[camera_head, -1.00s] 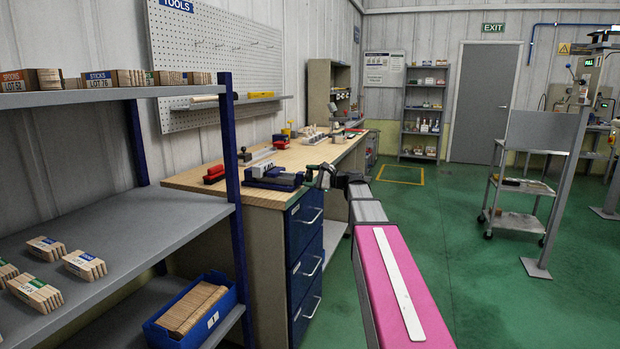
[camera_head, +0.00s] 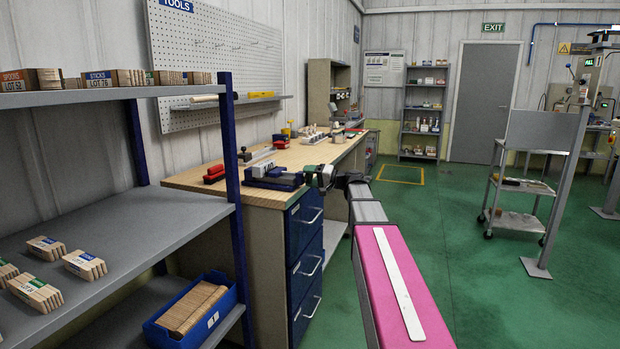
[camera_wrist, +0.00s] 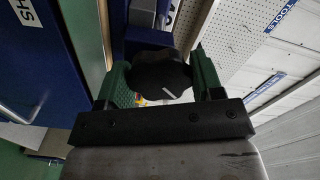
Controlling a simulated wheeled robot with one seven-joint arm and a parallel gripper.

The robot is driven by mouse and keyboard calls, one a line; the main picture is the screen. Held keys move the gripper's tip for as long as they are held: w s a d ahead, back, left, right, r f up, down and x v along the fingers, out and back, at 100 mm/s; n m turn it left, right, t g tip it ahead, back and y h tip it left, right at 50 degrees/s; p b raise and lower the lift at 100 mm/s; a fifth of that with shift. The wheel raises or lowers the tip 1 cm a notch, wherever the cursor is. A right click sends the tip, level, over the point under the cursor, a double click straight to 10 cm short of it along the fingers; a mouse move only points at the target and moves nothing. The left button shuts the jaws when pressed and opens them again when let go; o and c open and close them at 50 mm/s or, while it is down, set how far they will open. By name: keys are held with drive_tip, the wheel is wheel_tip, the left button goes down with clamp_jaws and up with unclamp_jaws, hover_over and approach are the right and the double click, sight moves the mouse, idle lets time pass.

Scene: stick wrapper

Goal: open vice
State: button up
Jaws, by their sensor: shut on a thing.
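The blue vice body (camera_wrist: 150,38) shows beyond the knob. The gap between the vice jaws cannot be made out.
A red block (camera_head: 214,174) lies left of the vice on the bench. Blue drawers (camera_head: 305,240) with handles are below the bench edge. A grey shelf (camera_head: 120,232) stands in the left foreground. The green floor to the right is open up to a trolley (camera_head: 518,195).

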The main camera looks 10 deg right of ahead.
drive_tip(key=n, duration=0.4)
drive_tip(key=shift+s+f+n, duration=0.1)
drive_tip(key=shift+n, duration=2.1)
drive_tip(key=o, duration=0.9)
drive_tip(key=v, duration=1)
drive_tip(key=shift+s+d, duration=0.15)
drive_tip(key=shift+d, duration=0.2)
